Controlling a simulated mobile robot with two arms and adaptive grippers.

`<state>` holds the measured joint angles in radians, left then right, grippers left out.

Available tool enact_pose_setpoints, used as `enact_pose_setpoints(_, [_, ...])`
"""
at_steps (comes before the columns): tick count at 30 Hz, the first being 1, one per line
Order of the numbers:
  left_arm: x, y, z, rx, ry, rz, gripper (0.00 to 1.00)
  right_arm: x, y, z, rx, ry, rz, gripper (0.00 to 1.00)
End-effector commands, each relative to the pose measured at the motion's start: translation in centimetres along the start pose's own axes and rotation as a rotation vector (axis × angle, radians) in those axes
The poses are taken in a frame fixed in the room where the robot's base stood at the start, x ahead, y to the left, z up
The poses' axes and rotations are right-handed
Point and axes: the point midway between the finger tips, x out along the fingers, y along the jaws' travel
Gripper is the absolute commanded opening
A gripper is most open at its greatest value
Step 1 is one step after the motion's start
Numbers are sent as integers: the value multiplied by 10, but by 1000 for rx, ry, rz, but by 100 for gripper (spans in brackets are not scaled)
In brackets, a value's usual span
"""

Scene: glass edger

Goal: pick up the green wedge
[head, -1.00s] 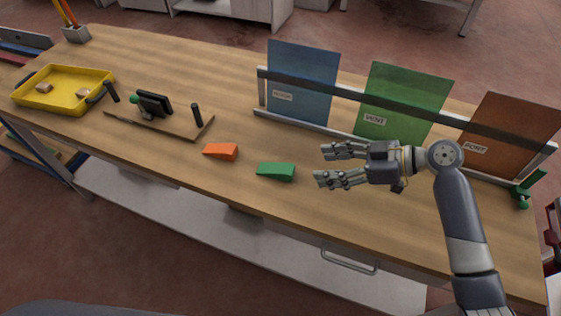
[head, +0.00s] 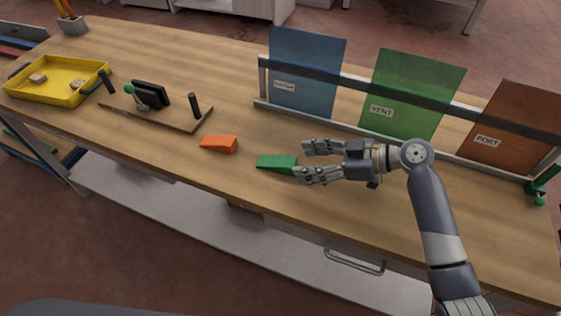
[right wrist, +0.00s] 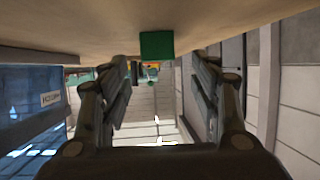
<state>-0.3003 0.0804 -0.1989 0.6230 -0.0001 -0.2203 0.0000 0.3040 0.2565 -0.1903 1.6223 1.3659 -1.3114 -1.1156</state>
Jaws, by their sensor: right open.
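The green wedge (head: 276,163) lies on the wooden table, right of the orange wedge. My right gripper (head: 303,160) is open, with its fingers pointing left at the right end of the green wedge. The near finger overlaps the wedge's right end in the head view; I cannot tell whether they touch. In the right wrist view the green wedge (right wrist: 157,45) shows ahead, centred between the two spread fingers (right wrist: 160,85). My left gripper is not in view.
An orange wedge (head: 219,144) lies left of the green one. Behind stands a rack with blue (head: 303,75), green (head: 418,95) and brown (head: 512,125) panels. A board with black posts (head: 155,107) and a yellow tray (head: 57,82) are at left. The table's front edge is near.

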Motion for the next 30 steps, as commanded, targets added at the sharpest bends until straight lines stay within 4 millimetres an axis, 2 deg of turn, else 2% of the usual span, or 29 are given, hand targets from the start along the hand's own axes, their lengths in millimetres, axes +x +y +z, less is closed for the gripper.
enact_pose_setpoints(7, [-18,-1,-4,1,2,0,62,32,1,-3,3,1,-2,57])
enact_pose_setpoints(12, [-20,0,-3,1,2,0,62,50,2,0,1,0,-1,57])
enact_pose_setpoints(20, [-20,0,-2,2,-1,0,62,52,2,1,0,-1,0,57])
enact_pose_setpoints(26, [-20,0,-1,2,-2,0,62,52,2,1,0,-1,0,11])
enact_pose_setpoints(27, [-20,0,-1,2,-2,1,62,52,2,1,0,-1,0,8])
enact_pose_setpoints(30, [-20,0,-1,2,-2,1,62,52,2,1,0,-1,0,8])
